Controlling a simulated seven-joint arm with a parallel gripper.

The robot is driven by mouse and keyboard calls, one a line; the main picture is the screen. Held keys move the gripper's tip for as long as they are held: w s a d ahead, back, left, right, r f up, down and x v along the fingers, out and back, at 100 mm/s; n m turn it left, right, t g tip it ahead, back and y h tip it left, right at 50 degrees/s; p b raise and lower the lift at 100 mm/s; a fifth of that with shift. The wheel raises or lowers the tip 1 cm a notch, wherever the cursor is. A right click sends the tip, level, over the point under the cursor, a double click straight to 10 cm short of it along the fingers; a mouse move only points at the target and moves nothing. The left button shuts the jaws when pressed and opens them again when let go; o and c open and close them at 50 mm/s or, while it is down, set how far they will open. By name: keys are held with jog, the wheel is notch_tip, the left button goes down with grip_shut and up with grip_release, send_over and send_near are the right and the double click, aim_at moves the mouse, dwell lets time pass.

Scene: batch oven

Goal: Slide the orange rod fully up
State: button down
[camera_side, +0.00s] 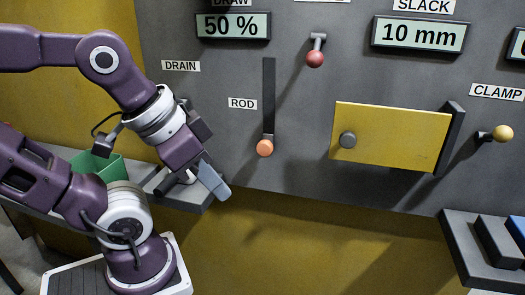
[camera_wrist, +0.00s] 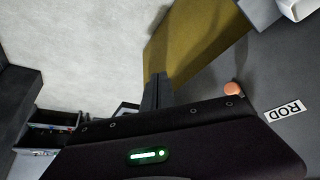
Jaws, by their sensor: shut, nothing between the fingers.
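The orange rod knob (camera_side: 265,148) sits at the bottom end of a dark vertical slot (camera_side: 268,90) on the grey panel, beside the ROD label (camera_side: 242,104). In the wrist view the orange knob (camera_wrist: 232,88) shows right of my fingers, near the upside-down ROD label (camera_wrist: 284,111). My gripper (camera_side: 219,190) is shut and empty, to the left of the knob and lower, apart from it. Its shut fingers also show in the wrist view (camera_wrist: 156,92).
A yellow door (camera_side: 385,138) with a round grey knob stands to the right. A green bin (camera_side: 97,168) is on a shelf at left. A yellow-knobbed CLAMP lever (camera_side: 502,133) is at far right.

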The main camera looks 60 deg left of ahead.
aim_at(264, 143)
jog(key=c, duration=2.2)
grip_release()
